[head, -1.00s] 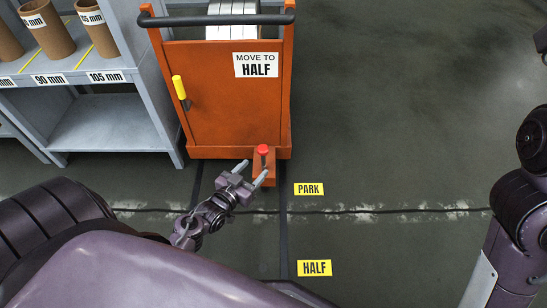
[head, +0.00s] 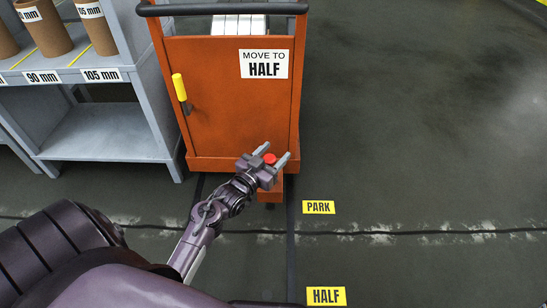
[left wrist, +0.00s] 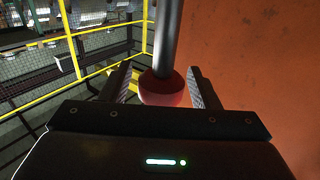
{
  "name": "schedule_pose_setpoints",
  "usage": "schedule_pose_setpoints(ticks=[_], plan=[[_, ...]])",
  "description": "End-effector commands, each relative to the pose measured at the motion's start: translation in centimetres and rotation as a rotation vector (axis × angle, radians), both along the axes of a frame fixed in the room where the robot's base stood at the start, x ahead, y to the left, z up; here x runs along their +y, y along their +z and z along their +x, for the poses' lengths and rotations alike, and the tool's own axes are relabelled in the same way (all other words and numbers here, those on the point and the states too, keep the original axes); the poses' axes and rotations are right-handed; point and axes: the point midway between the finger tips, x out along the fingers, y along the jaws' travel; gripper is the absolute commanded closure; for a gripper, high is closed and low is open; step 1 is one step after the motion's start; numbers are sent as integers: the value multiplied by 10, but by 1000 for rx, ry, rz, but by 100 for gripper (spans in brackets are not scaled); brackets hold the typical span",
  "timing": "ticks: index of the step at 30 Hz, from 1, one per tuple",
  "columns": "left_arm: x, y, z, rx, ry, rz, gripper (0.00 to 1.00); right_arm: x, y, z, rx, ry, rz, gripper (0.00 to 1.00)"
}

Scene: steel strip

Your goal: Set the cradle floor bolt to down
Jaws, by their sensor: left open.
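The floor bolt's red knob (head: 269,158) shows at the foot of the orange cradle cart (head: 238,100). In the left wrist view the red knob (left wrist: 162,90) sits at the end of a grey rod (left wrist: 167,35). My left gripper (head: 265,161) is open, with a finger on either side of the knob. The left wrist view also shows the open fingers (left wrist: 160,84) apart, with a gap on each side of the knob. The gripper hides part of the bolt's orange housing (head: 271,190). My right gripper is out of view.
A yellow-gripped lever (head: 179,88) is on the cart's front left. A grey shelf (head: 103,130) with cardboard tubes stands at left. Yellow PARK (head: 319,207) and HALF (head: 326,296) markers lie on the floor. The floor to the right is clear.

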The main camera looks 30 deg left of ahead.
Motion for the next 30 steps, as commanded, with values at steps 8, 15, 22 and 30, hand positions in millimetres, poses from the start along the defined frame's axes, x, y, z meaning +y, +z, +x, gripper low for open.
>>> schedule_pose_setpoints(ticks=[8, 15, 22, 30], plan=[[0, 0, 1, 1, 0, 0, 47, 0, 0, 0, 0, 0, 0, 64], [0, 0, 1, 1, 0, 0, 78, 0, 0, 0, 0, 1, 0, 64], [0, 0, 1, 1, 0, 1, 100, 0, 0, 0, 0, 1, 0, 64], [0, -35, 2, 5, 0, 1, 100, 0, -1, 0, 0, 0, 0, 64]])
